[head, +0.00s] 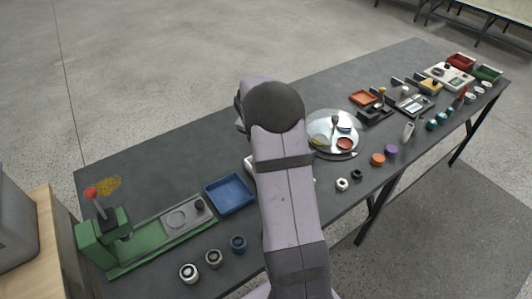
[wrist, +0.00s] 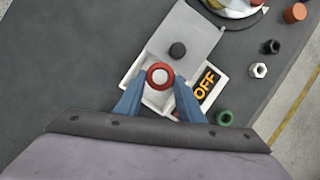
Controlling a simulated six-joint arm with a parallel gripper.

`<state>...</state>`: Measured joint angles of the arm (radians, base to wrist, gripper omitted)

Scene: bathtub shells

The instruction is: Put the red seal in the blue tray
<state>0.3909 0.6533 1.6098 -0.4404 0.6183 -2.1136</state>
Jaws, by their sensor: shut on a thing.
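The red seal (wrist: 152,84) is a red ring with a pale centre, seen in the wrist view between the two blue fingers of my gripper (wrist: 159,80). My gripper is shut on it, over a white box (wrist: 132,72) with a grey lid and an OFF label. I cannot tell whether the seal still touches the box. The blue tray (head: 230,193) lies on the table in the head view, left of my arm, and looks empty. My arm hides the gripper and the seal in the head view.
A grey lid with a black knob (wrist: 178,50) lies beside the seal. A white nut (wrist: 258,70), a black nut (wrist: 271,46) and a green ring (wrist: 224,118) stand to the right. A green press (head: 105,235) and several rings (head: 213,258) flank the tray's left and front.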

